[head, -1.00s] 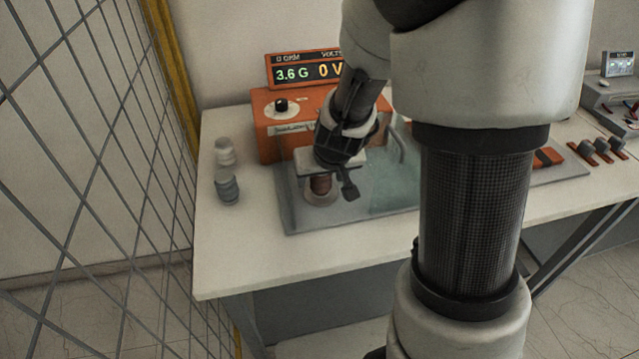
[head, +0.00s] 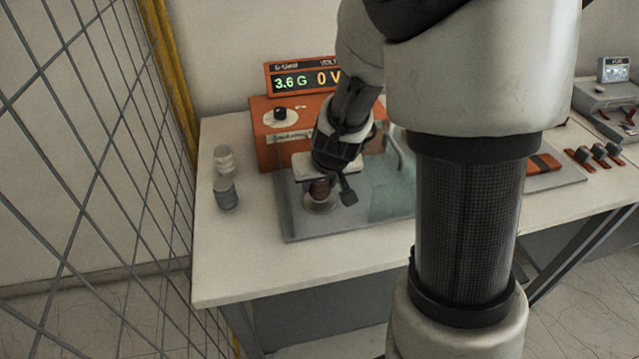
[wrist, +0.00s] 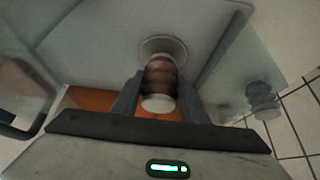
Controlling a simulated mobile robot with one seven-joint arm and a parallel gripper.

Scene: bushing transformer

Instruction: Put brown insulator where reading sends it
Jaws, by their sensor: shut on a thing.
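The brown insulator (head: 320,188) is ribbed and stands upright on a pale round seat (head: 320,204) on the grey test plate. In the wrist view the insulator (wrist: 160,82) sits between the two fingers of my gripper (wrist: 160,100), which are closed on its sides; a pale round flange shows at its far end. In the head view my gripper (head: 322,178) is over the insulator and hides its top. The orange tester (head: 268,150) stands behind, and its display (head: 305,79) reads "3.6 G" in green and "0 V" in yellow.
A clear panel (head: 385,188) stands at the plate's right. Red-and-black parts (head: 595,155) and a grey instrument (head: 610,90) are at the far right. The front bench strip is clear.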

